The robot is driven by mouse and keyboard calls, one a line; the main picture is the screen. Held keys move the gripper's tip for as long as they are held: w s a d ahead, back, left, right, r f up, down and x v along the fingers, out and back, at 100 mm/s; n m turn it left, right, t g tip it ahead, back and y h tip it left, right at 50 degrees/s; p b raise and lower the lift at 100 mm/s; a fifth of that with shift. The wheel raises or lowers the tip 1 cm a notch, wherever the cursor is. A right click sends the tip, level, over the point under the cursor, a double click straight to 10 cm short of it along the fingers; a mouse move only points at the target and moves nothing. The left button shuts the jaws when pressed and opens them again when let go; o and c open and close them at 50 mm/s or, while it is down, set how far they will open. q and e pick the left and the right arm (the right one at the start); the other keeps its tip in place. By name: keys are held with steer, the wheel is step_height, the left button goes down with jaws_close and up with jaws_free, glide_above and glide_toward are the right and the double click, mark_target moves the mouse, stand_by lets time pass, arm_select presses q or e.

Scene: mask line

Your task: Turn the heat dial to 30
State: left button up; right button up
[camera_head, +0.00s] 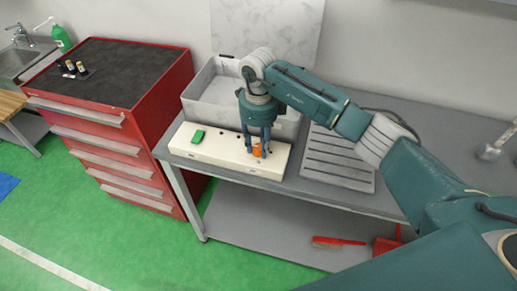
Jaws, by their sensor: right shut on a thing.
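A long cream control box (222,150) lies along the front of the grey bench. An orange dial (258,151) sits on its top toward the right end. My right gripper (257,150) points down over the box, with its fingers closed around the orange dial. The fingers partly hide the dial, and its scale marks are too small to read. A green block-like part (198,136) sits on the left part of the box top. My left gripper is not in view.
A grey open bin (205,95) stands behind the box. A slotted grey tray (338,160) lies to its right. A red drawer cabinet (160,110) stands left of the bench. A red brush (338,242) lies on the lower shelf.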

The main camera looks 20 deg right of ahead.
steer(key=n+b, duration=0.6)
steer(key=shift+f+b, duration=0.2)
steer(key=shift+b, duration=0.15)
steer(key=n+b, duration=0.2)
steer(key=n, duration=0.2)
steer(key=shift+b, duration=0.4)
steer(key=n+b, duration=0.1)
steer(key=n, duration=0.1)
steer(key=shift+r+n+b, duration=0.1)
steer(key=shift+n+b, duration=0.2)
steer(key=n+b, duration=0.1)
steer(key=n, duration=0.1)
steer(key=shift+n, duration=0.4)
steer(key=n+b, duration=0.1)
steer(key=n, duration=0.4)
steer(key=shift+r, duration=0.15)
steer(key=shift+n, duration=0.4)
steer(key=o, duration=1.2)
steer(key=shift+c, duration=0.2)
